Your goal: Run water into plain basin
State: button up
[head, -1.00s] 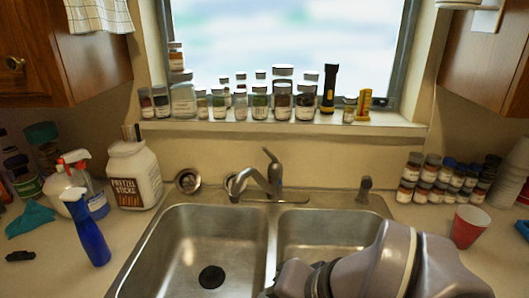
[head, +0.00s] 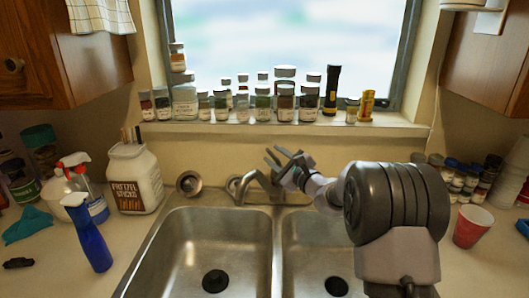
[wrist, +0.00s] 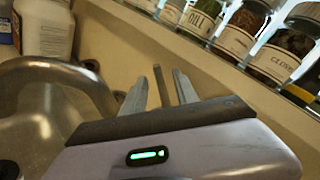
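The steel faucet (head: 246,183) stands behind the double sink, its spout curving left to the back of the left basin (head: 215,240). The right basin (head: 305,245) is beside it; both look empty with dark drains, and I see no water. My gripper (head: 276,153) is at the faucet's top. In the wrist view its two fingers (wrist: 160,85) are spread apart, with a thin dark bar, apparently the faucet lever (wrist: 157,82), showing between them. I cannot tell whether they touch it. The spout (wrist: 50,70) is at left in that view.
Spice jars (head: 263,102) and a flashlight (head: 331,90) line the windowsill close behind my gripper.

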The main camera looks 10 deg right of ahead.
jog(key=x, duration=0.6)
jog(key=shift+c, duration=0.5)
grip_shut()
dwell(0.8)
